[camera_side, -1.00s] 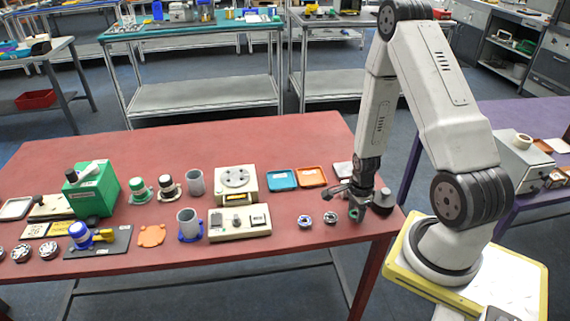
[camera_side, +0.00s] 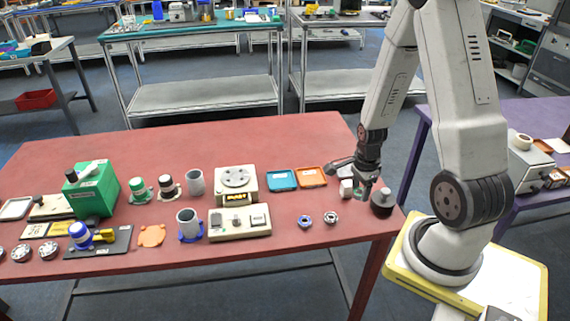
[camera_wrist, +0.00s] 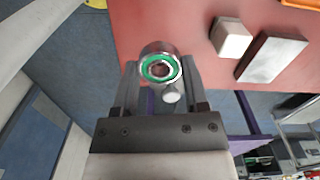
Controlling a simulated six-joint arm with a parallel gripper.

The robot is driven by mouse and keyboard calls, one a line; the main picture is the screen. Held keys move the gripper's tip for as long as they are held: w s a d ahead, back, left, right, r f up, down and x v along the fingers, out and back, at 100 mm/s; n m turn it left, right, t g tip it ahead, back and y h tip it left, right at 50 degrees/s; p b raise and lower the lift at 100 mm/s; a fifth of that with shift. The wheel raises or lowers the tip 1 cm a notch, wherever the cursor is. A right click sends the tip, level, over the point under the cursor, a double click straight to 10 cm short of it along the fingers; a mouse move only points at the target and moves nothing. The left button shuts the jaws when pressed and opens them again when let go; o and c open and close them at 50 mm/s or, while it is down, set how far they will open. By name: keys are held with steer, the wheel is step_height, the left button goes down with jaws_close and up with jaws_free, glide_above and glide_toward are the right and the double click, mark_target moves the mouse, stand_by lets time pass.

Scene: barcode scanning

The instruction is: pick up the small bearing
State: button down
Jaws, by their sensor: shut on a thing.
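The small bearing (camera_wrist: 160,67) is a metal ring with a green band, held between the fingertips of my gripper in the wrist view. In the side view my gripper (camera_side: 362,191) is near the table's right end, raised above the tabletop. It is shut on the bearing. The fingers largely hide the bearing in the side view; a bit of green shows there. Two other round parts, one with a blue ring (camera_side: 304,221) and one grey (camera_side: 331,218), lie on the table left of my gripper.
A dark grey knobbed weight (camera_side: 382,204) stands close to the right of my gripper. A white block (camera_side: 347,188) is just left of it. A blue tray (camera_side: 281,180), an orange tray (camera_side: 311,177) and a beige device (camera_side: 240,223) lie further left. The red table's front middle is clear.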

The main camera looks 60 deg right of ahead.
steer(key=shift+r, duration=0.7)
steer(key=shift+w, duration=0.1)
steer(key=shift+w+a+r+n, duration=0.15)
steer(key=shift+w+a+n, duration=0.05)
steer(key=shift+w+n, duration=0.3)
steer(key=w+a+r+n, duration=0.4)
steer(key=w+a+n, duration=0.45)
steer(key=n, duration=0.35)
steer(key=w+a+r+n, duration=0.4)
steer(key=w+a+n, duration=0.3)
steer(key=a+n, duration=0.4)
steer(key=s+d+f+m, duration=0.2)
steer(key=s+d+m, duration=0.3)
steer(key=d+m, duration=0.1)
steer(key=s+d+f+m, duration=0.3)
steer(key=s+d+m, duration=0.2)
steer(key=d+m, duration=0.2)
steer(key=s+d+f+m, duration=0.3)
steer(key=s+d+m, duration=0.2)
steer(key=m, duration=0.4)
steer(key=shift+s+d+m, duration=0.35)
steer(key=shift+d+m, duration=0.05)
steer(key=shift+d, duration=0.35)
steer(key=shift+s+d+f+m, duration=0.2)
steer(key=shift+s+m, duration=0.3)
steer(key=shift+m, duration=0.2)
